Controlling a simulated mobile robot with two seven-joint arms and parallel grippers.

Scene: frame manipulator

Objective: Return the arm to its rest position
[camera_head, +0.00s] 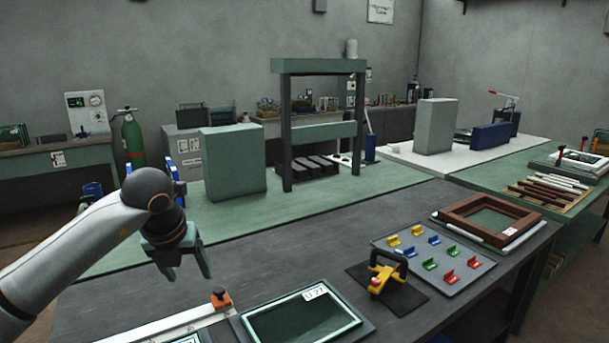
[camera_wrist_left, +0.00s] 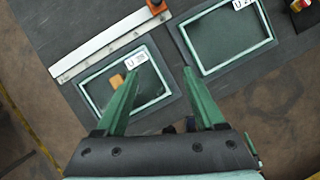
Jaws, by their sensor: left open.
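My left gripper (camera_head: 190,268) hangs above the left part of the dark grey table, fingers pointing down, with nothing between them in the head view. In the left wrist view its two green fingers (camera_wrist_left: 165,95) are spread apart and empty. Below it lies a green-edged frame (camera_wrist_left: 112,95) with a white label and a small orange piece on it. My right gripper is in neither view.
A light metal rail (camera_head: 165,328) with an orange end block lies beside the frames. A yellow clamp tool (camera_head: 385,278) stands on a black mat. A grey board (camera_head: 440,292) holds several coloured clips. A brown wooden frame (camera_head: 460,212) lies behind. A green press stand (camera_head: 318,67) rises at the back.

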